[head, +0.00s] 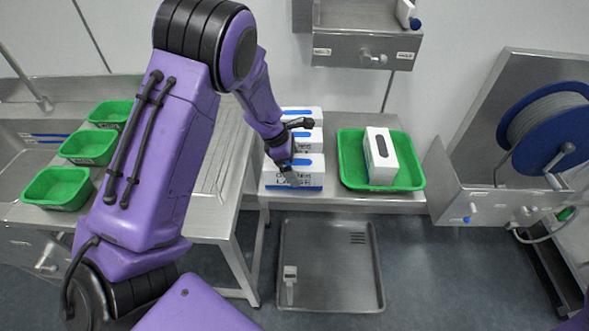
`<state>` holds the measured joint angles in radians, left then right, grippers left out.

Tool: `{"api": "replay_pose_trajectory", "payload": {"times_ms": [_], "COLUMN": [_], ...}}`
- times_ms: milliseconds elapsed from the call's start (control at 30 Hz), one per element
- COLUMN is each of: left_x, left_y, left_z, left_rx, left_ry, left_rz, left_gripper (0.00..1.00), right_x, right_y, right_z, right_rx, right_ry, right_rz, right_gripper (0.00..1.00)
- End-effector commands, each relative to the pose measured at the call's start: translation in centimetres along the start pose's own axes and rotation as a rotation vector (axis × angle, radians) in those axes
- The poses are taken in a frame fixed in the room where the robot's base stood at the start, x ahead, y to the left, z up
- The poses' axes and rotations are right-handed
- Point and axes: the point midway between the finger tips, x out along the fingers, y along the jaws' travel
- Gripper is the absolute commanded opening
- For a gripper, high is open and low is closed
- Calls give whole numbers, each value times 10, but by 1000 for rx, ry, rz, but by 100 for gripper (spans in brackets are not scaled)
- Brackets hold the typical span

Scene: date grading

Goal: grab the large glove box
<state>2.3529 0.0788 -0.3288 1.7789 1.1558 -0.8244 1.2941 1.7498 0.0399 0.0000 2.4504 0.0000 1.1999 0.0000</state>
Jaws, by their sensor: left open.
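A white glove box (313,181) with a blue top opening stands on the steel table. Its front lettering appears to read "LARGE", partly hidden by my left gripper. Two similar white boxes with blue openings stand in a row behind it, the middle one (317,146) and the rear one (316,113). My left gripper (289,178) is open at the left part of the front box, over its top and front edge. I cannot tell whether it touches the box. My right gripper is not in view.
A green tray (346,160) right of the boxes holds a white box (391,159) with a dark opening. Several green bins, including one (58,187), stand at left. A grey tray (330,290) lies low in front. A blue hose reel (550,125) is at right.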

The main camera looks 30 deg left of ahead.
Motion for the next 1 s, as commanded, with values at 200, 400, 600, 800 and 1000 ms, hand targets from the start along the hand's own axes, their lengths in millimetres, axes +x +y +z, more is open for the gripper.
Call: {"api": "replay_pose_trajectory", "payload": {"times_ms": [200,400,600,800,1000], "left_x": [18,18,17,17,-3], "left_y": [0,0,1,0,1], "left_z": [0,-1,0,0,8], "left_rx": [0,0,0,0,2], "left_ry": [-1,-2,-2,-1,-3], "left_rz": [3,3,4,3,5], "left_gripper": [100,80,36,36,36], "right_x": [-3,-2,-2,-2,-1], "right_y": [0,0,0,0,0], "right_z": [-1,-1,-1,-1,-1], "right_rx": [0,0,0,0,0], "right_ry": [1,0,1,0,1], "right_rz": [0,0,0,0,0], "right_gripper": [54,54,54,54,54]}}
